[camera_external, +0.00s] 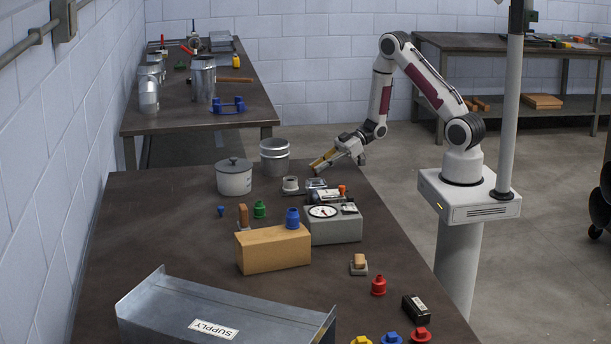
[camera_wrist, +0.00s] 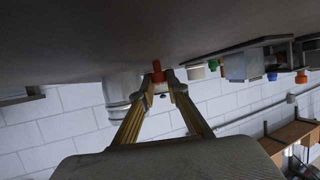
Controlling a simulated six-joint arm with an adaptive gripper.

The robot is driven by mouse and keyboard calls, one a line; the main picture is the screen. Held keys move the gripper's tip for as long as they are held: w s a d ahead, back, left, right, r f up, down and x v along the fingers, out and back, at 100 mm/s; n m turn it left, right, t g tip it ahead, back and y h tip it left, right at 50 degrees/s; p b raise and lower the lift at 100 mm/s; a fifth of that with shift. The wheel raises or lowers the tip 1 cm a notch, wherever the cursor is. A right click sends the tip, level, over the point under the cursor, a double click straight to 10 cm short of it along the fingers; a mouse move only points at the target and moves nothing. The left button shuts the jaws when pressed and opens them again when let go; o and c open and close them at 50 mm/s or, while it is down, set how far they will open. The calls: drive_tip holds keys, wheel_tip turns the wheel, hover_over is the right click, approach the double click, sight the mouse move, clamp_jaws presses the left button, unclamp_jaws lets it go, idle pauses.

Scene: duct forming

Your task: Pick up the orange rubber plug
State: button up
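An orange plug (camera_external: 341,189) stands upright by a small black-and-silver device near the table's middle. An orange piece (camera_wrist: 301,77) shows at the right of the wrist view, which is upside down; it looks like the same plug. My gripper (camera_external: 315,167) hangs low over the table's far right part, behind and left of the plug, apart from it. In the wrist view my gripper (camera_wrist: 165,88) has its fingers leaning inward with a small gap between the tips. A red-orange piece (camera_wrist: 157,70) shows beyond that gap; I cannot tell which object it is.
A white cup (camera_external: 290,184), grey dial scale (camera_external: 336,229), cardboard-coloured box (camera_external: 273,249) and blue plug (camera_external: 293,218) crowd the middle. A metal supply tray (camera_external: 225,312) lies in front.

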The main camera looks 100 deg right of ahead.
drive_tip(key=shift+r, duration=0.25)
idle(0.3)
wheel_tip(320, 180, up, 10)
drive_tip(key=shift+f, duration=0.25)
idle(0.6)
